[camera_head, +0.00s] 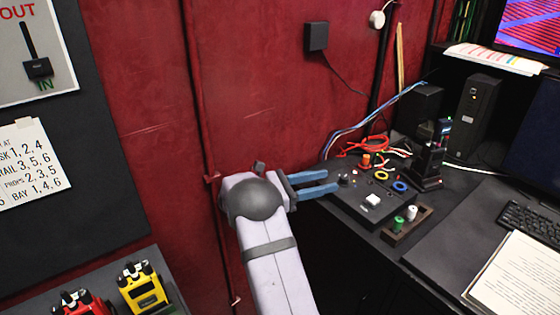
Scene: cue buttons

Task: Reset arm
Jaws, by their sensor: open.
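My gripper (333,182) is in the middle of the view, with two blue fingers pointing right and a clear gap between them. It is open and holds nothing. My arm (265,265) rises from the bottom edge to a dark rounded wrist joint. The fingertips are just left of, or over, the rear left part of a black control box (365,212) on the desk. Whether they touch it cannot be told. The box carries a white button (372,200), a yellow ring (381,175), a blue ring (400,186) and a red piece (365,160).
A small tray (412,228) holds a green peg (398,224) and a white peg (412,212). A black device (428,165) stands behind them. Papers (520,277) and a keyboard (532,220) lie right. Yellow (146,290) and red (80,303) radios stand lower left. A red wall (260,90) is behind.

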